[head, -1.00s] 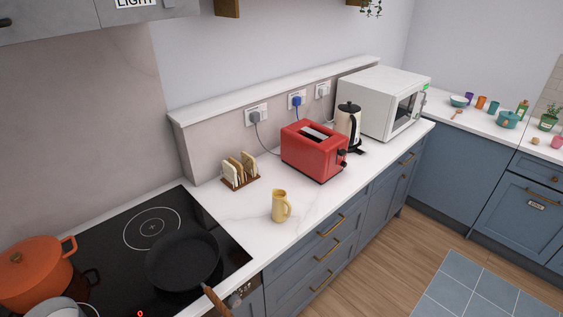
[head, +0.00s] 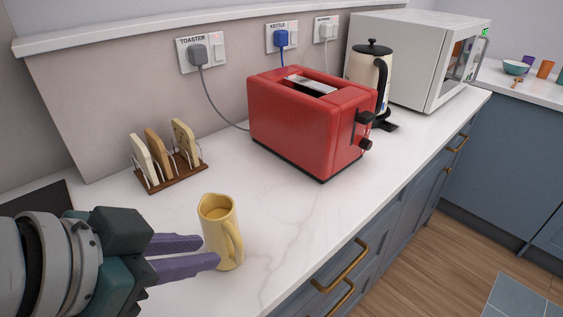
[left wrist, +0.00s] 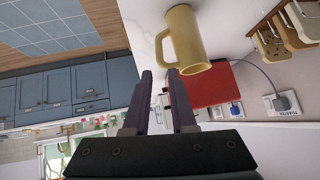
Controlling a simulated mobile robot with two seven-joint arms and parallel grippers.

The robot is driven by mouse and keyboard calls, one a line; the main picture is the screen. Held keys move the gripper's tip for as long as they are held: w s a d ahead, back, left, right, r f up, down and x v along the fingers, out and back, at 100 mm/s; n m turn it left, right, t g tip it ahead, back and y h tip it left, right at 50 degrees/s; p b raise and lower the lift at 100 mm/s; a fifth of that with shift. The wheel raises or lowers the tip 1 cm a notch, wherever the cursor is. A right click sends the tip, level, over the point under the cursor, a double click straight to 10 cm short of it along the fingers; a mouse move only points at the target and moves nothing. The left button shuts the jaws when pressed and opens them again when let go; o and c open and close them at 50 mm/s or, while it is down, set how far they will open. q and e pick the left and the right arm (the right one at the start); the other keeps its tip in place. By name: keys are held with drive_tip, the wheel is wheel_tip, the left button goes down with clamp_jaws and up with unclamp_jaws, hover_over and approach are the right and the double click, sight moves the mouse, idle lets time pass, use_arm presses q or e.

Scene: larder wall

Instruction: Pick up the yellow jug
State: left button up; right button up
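The yellow jug (head: 217,226) stands upright on the white worktop, its handle towards the lower right of the head view. My left gripper (head: 210,251) comes in from the left with its two purple fingers apart and empty. Its fingertips are close to the jug's left side; I cannot tell whether they touch it. In the left wrist view the jug (left wrist: 188,40) lies just past the fingertips (left wrist: 159,74), mostly to the right, with its handle nearest the fingers. My right gripper is not in view.
A red toaster (head: 302,127) stands behind the jug to the right, and a rack with toast (head: 179,182) behind it to the left. A kettle (head: 355,70) and a white microwave (head: 408,60) stand farther along. The worktop right of the jug is clear up to its front edge.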

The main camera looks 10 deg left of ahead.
sight(236, 254)
use_arm(q)
drive_tip(key=x, duration=0.3)
drive_tip(key=b+x, duration=0.1)
drive_tip(key=x, duration=0.6)
drive_tip(key=shift+s+a+f+b, duration=0.15)
drive_tip(key=shift+s+f+b, duration=0.05)
drive_tip(key=shift+f+b, duration=0.2)
drive_tip(key=shift+w+f, duration=0.2)
drive_tip(key=shift+w, duration=0.1)
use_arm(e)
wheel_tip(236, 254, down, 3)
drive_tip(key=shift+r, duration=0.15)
use_arm(q)
clamp_jaws()
drive_tip(key=shift+r, duration=0.1)
idle(0.3)
